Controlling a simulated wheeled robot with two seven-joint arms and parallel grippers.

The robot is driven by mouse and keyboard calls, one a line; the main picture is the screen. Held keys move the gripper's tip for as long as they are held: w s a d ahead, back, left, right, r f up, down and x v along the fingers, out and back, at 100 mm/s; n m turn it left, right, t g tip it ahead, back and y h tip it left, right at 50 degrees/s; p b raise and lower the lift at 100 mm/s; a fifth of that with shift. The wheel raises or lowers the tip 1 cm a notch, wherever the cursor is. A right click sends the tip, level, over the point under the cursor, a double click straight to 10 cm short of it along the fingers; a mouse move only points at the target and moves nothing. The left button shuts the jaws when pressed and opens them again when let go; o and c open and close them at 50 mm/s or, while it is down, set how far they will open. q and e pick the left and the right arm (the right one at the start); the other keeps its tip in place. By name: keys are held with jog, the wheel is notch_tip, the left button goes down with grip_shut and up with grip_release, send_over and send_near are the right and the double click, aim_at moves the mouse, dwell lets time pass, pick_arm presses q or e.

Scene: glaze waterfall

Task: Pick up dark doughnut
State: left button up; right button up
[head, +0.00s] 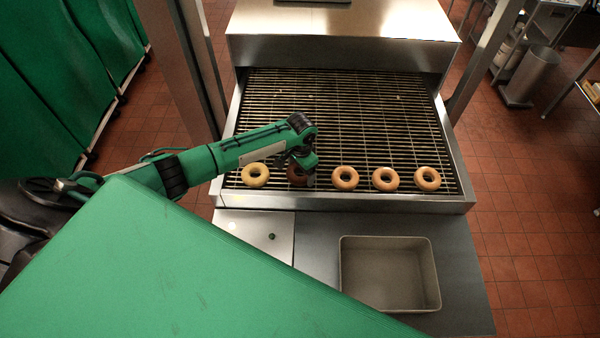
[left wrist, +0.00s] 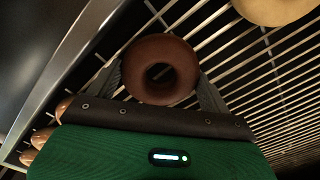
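The dark doughnut (head: 297,176) lies in the front row on the wire rack, partly hidden by my left gripper (head: 302,172) in the head view. In the left wrist view the dark doughnut (left wrist: 160,70) sits between the two fingers of my left gripper (left wrist: 160,85), its hole facing the camera. One finger is close against each side of it. Whether they press on it I cannot tell. It appears level with the other doughnuts. My right gripper is not in view.
A pale doughnut (head: 255,175) lies left of the dark one, and three golden doughnuts (head: 346,178) lie to its right. An empty metal pan (head: 388,280) stands on the counter (head: 458,270) in front. A large green panel (head: 150,270) covers the lower left.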

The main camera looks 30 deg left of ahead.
pick_arm(q)
jog(key=c, duration=0.3)
jog(key=shift+r, duration=0.15)
